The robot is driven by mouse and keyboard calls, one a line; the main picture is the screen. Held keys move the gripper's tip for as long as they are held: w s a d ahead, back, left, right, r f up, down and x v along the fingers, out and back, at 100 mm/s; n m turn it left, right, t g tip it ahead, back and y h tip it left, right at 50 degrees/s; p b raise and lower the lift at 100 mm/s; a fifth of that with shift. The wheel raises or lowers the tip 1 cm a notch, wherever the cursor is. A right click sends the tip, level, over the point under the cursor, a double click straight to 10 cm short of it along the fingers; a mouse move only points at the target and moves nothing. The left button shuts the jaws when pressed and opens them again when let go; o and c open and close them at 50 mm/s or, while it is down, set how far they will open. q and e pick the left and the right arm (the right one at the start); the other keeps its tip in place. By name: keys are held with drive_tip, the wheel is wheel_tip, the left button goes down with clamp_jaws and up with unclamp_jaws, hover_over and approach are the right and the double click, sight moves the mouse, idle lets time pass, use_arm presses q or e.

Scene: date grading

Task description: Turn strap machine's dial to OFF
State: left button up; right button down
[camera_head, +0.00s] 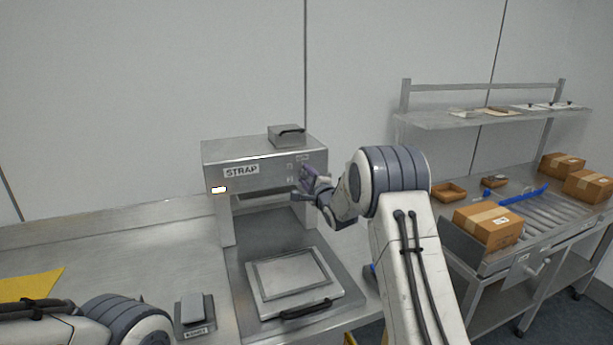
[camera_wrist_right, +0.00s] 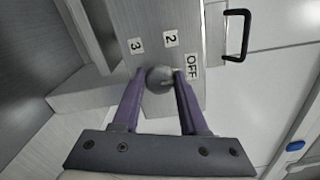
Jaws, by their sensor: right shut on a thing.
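The strap machine (camera_head: 265,155) is a grey metal housing on the bench with a STRAP label on its front. Its dial (camera_wrist_right: 159,79) is a round dark grey knob in the right wrist view, beside printed labels 3, 2 and OFF. My right gripper (camera_wrist_right: 158,78) is shut on the dial, one purple finger on each side. Which label the dial points to is hard to tell. In the head view my right gripper (camera_head: 310,182) is at the machine's front right and hides the dial. Only part of my left arm shows; its gripper is out of view.
A flat plate with a black handle (camera_head: 297,280) lies below the machine. A small labelled block (camera_head: 196,311) stands to its left, and a yellow sheet (camera_head: 30,285) lies farther left. A roller table (camera_head: 540,215) with cardboard boxes (camera_head: 488,225) is at right.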

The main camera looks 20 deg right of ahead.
idle(0.6)
drive_tip(key=shift+c, duration=2.2)
unclamp_jaws()
drive_tip(key=s+b, duration=0.3)
drive_tip(key=s, duration=0.7)
drive_tip(key=shift+s+d, duration=0.2)
drive_tip(key=shift+s, duration=0.05)
